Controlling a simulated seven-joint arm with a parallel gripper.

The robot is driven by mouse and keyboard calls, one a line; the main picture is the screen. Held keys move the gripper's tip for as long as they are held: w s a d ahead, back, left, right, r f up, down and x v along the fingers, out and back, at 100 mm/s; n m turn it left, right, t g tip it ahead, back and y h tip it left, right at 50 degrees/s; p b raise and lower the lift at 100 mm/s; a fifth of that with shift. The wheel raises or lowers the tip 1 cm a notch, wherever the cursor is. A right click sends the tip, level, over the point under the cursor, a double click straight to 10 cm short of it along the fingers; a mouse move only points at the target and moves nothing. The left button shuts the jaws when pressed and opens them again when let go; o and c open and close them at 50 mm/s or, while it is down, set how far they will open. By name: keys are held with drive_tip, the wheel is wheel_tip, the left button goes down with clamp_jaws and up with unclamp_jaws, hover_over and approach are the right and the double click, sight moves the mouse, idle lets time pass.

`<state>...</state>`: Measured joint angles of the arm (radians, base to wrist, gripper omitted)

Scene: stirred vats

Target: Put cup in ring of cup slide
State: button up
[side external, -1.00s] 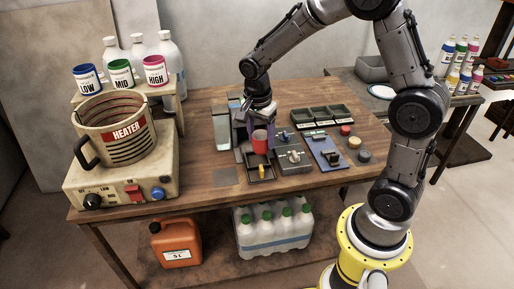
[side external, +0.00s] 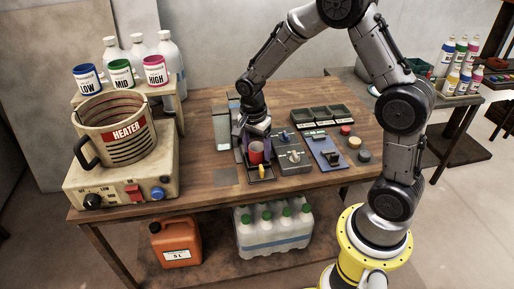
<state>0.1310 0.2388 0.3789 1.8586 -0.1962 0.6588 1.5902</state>
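A small red cup (side external: 257,153) is at the front of the cup slide (side external: 261,173), a dark tray-like fixture with a yellow piece at its front. My gripper (side external: 257,143) points down from above, its purple fingers on both sides of the cup, and it appears shut on the cup. The fingers and the cup hide most of the ring. I cannot tell whether the cup is inside the ring or just above it.
A clear container (side external: 221,131) stands close left of my gripper. Grey valve blocks (side external: 293,158), a blue switch plate (side external: 327,153) and dark trays (side external: 322,115) lie to the right. The table between heater and slide is mostly clear.

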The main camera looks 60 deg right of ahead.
sight(255, 164)
drive_tip(key=shift+o, duration=1.2)
drive_tip(key=shift+r, duration=0.1)
wheel_tip(255, 164, up, 12)
drive_tip(key=a, duration=0.2)
drive_tip(key=s+a+r+n+t, duration=0.2)
drive_tip(key=s+n, duration=0.4)
drive_tip(key=s, duration=0.1)
drive_tip(key=s+a+r+n+t+y, duration=0.1)
drive_tip(key=s+r+n, duration=0.1)
drive_tip(key=s+n, duration=0.4)
drive_tip(key=s+a+r+n+t, duration=0.2)
drive_tip(key=s+n, duration=0.4)
drive_tip(key=s, duration=0.2)
drive_tip(key=shift+a+r+t, duration=0.3)
